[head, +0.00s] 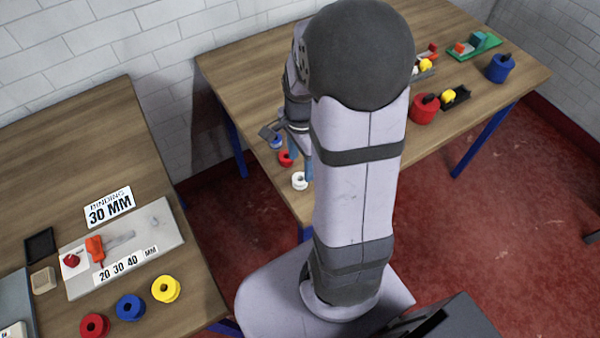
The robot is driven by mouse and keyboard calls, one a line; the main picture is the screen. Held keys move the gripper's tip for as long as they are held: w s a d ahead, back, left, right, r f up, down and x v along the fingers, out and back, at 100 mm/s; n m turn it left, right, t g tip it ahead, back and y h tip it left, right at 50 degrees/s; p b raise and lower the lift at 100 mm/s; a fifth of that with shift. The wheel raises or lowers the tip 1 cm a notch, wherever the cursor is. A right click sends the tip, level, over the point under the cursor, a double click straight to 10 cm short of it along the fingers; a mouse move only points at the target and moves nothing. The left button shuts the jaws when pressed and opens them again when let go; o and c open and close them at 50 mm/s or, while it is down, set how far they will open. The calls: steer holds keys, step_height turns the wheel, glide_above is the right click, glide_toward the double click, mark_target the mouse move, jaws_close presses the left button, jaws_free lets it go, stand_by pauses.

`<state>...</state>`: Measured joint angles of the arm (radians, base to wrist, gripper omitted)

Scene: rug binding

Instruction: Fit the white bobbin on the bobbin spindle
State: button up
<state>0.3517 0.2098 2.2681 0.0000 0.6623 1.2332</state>
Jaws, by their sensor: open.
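The white bobbin (299,181) stands near the front left edge of the far table, with its dark centre hole facing up. My gripper (301,160) is open, with its blue fingers pointing down just above or beside the white bobbin. I cannot tell whether they touch it or how far above it they are. My arm hides part of the gripper and the table to its right. I cannot pick out the bobbin spindle for certain; it may be hidden or too small to tell.
A red bobbin (285,158) and a blue bobbin (276,143) stand behind the white one. Large red (424,109) and blue (499,69) spools stand farther right. The near left table holds a grey plate (165,232) with an orange slider (95,249), and a yellow spool (165,289).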

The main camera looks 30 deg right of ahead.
mark_target(300, 176)
steer(key=shift+f, duration=1.15)
steer(key=shift+w+f+p, duration=0.2)
steer(key=shift+f+p, duration=0.65)
steer(key=shift+f, duration=1.7)
steer(key=c, duration=1.1)
